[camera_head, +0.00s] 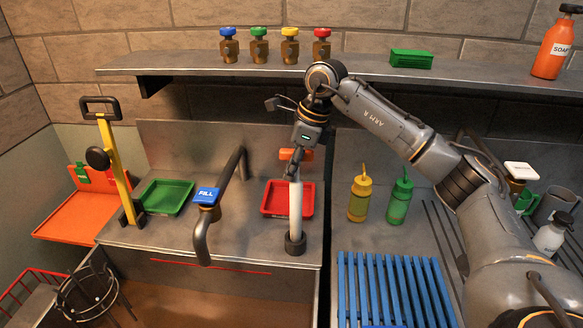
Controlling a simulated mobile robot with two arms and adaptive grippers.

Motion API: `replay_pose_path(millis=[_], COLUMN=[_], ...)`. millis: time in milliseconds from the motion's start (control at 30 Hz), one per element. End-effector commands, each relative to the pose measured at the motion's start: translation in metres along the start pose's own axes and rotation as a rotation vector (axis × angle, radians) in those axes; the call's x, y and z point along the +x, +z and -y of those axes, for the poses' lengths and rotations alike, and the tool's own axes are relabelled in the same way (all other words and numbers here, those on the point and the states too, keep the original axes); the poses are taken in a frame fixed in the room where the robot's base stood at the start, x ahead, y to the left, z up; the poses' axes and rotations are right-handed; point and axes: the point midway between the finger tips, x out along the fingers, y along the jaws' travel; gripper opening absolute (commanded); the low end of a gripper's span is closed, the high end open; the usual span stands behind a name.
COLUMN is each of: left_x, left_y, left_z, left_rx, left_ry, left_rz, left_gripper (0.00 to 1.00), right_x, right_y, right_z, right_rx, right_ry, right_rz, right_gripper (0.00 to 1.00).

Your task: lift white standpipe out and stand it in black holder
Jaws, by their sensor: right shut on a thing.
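The white standpipe (296,215) is upright, with its lower end at the black holder (295,244) on the grey counter. From this view I cannot tell how far the pipe sits inside the holder. My right gripper (293,168) comes down from above and is shut on the upper part of the pipe, hiding some of its top. An orange piece (288,154) shows beside the fingers. My left gripper is not in view.
A red tray (270,211) lies just behind and left of the pipe. A curved grey tap with a blue FILL label (206,194) stands to the left. Yellow (360,198) and green (399,202) bottles stand right. A blue slatted rack (395,290) lies front right. A shelf (180,67) runs above.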

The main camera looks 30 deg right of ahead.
Motion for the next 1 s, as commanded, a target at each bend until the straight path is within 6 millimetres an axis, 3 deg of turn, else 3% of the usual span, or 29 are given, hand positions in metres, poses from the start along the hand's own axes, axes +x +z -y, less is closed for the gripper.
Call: replay_pose_path(millis=[933,967,1000], left_x=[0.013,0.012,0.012], left_y=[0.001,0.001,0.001], left_z=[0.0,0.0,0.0], left_rx=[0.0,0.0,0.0], left_ry=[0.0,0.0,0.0], left_rz=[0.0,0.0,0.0], left_gripper=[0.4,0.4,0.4], right_x=[0.018,0.017,0.017], right_y=[-0.005,-0.005,-0.005], right_z=[0.0,0.0,0.0], right_rx=[-0.001,-0.001,-0.001], right_ry=[-0.001,-0.002,-0.001], right_rz=[0.002,0.002,0.002], right_gripper=[0.0,0.19,0.28])
